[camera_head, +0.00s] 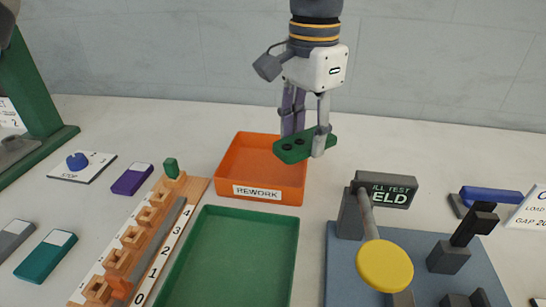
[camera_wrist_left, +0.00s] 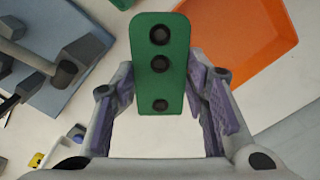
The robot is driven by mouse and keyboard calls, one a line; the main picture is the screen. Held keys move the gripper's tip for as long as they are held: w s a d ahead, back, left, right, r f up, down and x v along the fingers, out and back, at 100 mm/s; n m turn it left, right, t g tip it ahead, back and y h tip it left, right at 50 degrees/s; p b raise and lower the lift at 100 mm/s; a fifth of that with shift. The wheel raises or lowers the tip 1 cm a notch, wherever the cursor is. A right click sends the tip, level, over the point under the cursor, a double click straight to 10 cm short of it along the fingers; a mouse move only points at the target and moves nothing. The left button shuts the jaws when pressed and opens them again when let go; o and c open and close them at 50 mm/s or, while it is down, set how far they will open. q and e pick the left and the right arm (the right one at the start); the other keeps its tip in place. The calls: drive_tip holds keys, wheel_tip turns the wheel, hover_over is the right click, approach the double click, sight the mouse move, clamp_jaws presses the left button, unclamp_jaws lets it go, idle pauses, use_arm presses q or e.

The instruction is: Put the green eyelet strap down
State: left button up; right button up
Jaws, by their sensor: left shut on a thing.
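The green eyelet strap (camera_head: 296,149) is a flat green piece with several dark eyelets. My left gripper (camera_head: 307,140) is shut on it and holds it in the air, near the right side of the orange REWORK tray (camera_head: 228,160). In the left wrist view the strap (camera_wrist_left: 160,45) stands out between the finger pads of my left gripper (camera_wrist_left: 165,110), with the orange tray to its right. My right gripper is in neither view.
A green tray (camera_head: 293,262) lies in front of the orange one. Left of it is a numbered wooden rack (camera_head: 203,183). A blue-grey fixture plate (camera_head: 338,285) with a yellow-ended lever (camera_head: 385,266) stands at right. White table is clear behind the trays.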

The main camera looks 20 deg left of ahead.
use_arm(q)
drive_tip(key=w+a+f, duration=0.2)
drive_tip(key=a+f, duration=0.1)
drive_tip(key=a, duration=0.2)
hover_over(266, 172)
drive_tip(key=f, duration=0.5)
drive_tip(key=shift+s+d+b, duration=0.15)
drive_tip(key=shift+d+b, duration=0.05)
drive_tip(key=shift+b, duration=0.15)
drive_tip(key=f, duration=0.3)
drive_tip(key=shift+a+f, duration=0.2)
drive_tip(key=shift+f, duration=0.15)
drive_tip(key=shift+r, duration=0.1)
drive_tip(key=o, duration=1)
